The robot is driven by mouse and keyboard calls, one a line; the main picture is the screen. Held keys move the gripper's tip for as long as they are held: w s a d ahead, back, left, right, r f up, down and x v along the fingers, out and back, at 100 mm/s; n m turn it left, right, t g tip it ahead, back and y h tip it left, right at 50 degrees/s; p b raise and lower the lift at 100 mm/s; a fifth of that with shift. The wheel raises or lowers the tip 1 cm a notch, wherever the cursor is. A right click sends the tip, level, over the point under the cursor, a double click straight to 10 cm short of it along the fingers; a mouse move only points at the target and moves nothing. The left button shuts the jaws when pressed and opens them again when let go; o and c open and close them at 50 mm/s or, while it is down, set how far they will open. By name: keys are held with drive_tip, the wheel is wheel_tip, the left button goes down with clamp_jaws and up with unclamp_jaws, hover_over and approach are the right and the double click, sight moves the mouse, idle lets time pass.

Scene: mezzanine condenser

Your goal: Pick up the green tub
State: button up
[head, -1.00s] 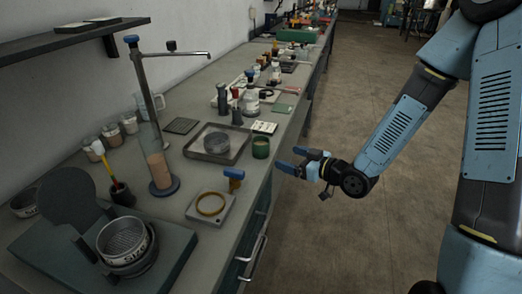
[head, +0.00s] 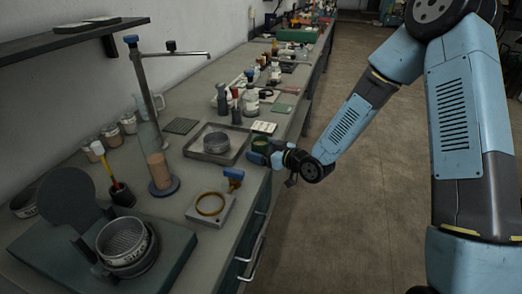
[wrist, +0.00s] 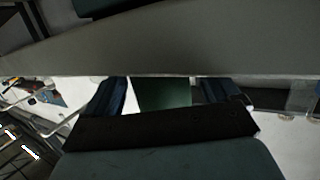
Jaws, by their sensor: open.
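The green tub (head: 263,128) stands on the grey bench near its front edge, just right of the square metal tray. In the wrist view, a dark green surface (wrist: 164,93), apparently the tub, shows between the two spread fingers. The gripper is open; I cannot tell whether either finger touches the tub.
The metal tray (head: 190,153) with a round sieve (head: 217,142) sits left of the tub. A blue-handled tool (head: 234,174) and a pale block with a yellow ring (head: 211,204) lie nearer. Bottles (head: 250,103) stand behind. The floor to the right is clear.

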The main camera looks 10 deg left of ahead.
drive_tip(key=shift+w+a+f, duration=0.1)
drive_tip(key=shift+w+a, duration=0.1)
drive_tip(key=shift+a, duration=0.15)
drive_tip(key=c, duration=1.1)
